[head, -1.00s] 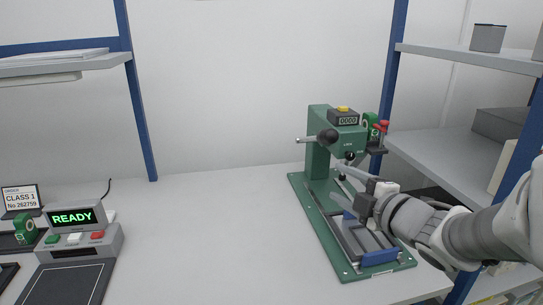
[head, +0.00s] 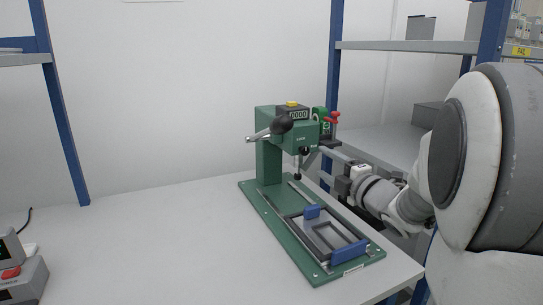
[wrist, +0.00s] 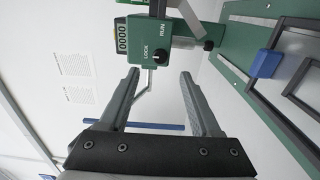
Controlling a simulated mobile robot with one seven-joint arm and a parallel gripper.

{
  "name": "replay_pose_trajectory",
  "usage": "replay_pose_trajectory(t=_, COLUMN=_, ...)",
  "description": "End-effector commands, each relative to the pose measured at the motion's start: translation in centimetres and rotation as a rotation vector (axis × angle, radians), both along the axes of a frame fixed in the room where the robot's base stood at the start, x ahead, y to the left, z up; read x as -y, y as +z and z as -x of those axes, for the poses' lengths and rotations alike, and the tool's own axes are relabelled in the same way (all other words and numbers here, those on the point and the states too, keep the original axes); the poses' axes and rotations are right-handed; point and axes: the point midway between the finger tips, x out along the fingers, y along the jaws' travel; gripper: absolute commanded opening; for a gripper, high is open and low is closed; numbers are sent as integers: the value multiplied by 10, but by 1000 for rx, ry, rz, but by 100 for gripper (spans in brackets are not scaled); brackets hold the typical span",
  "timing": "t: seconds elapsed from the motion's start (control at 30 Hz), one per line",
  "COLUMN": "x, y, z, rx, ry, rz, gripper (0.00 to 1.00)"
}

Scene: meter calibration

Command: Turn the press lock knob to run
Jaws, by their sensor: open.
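The green press (head: 268,160) stands on the bench in the head view. The wrist view shows its green head panel (wrist: 184,60) turned sideways. On it is a small black knob (wrist: 160,56), between the printed words LOCK and RUN. Its pointer is too small to read surely. My gripper (wrist: 161,75) is open and empty. Its two fingers point at the panel, with the knob beyond and between the tips, apart from them.
The press lever with its black ball (head: 283,123) sticks out to the left. A counter (head: 298,114) reads 0000. The press base carries a frame with blue blocks (head: 349,252). A blue-posted shelf (head: 410,46) stands behind on the right.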

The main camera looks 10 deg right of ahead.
Motion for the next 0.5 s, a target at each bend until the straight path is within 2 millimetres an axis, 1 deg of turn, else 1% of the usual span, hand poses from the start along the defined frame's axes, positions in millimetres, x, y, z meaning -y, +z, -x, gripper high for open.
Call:
replay_pose_trajectory(t=0.03, x=-2, y=-2, z=-12, rx=0, ry=3, rz=1, gripper=64)
replay_pose_trajectory(t=0.2, x=-9, y=-2, z=-46, rx=-1, ry=1, rz=0, gripper=64)
replay_pose_trajectory(t=0.33, x=-13, y=-1, z=-65, rx=-1, ry=1, rz=0, gripper=64)
replay_pose_trajectory(t=0.5, x=-15, y=0, z=-79, rx=0, ry=0, rz=-1, gripper=64)
